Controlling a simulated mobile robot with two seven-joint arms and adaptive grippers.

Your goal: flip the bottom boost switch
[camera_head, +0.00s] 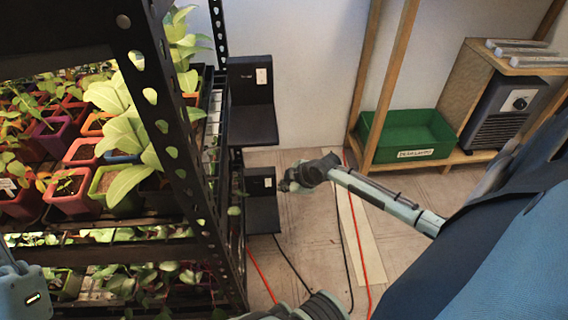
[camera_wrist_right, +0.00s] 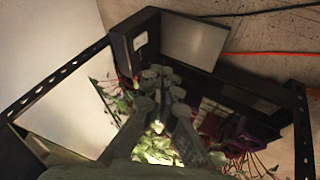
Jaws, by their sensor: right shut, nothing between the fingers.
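Two black boxes with shelf-like ledges are fixed to the right side of the seedling rack. The bottom box (camera_head: 260,213) has a small pale switch (camera_head: 268,182) on its upright face. My right gripper (camera_head: 284,186) is shut and empty, its tips just right of that switch; I cannot tell whether they touch it. In the wrist view the shut fingertips (camera_wrist_right: 163,75) point toward a black box with a white switch plate (camera_wrist_right: 140,40), with the plate above and left of them. The upper box (camera_head: 250,105) has its own pale switch (camera_head: 261,76).
The black metal rack post (camera_head: 180,150) stands left of the boxes, with several potted seedlings on the shelves. Red and black cables lie on the floor. A green crate (camera_head: 405,137) sits on a wooden shelf at right, beside a heater-like unit (camera_head: 507,112).

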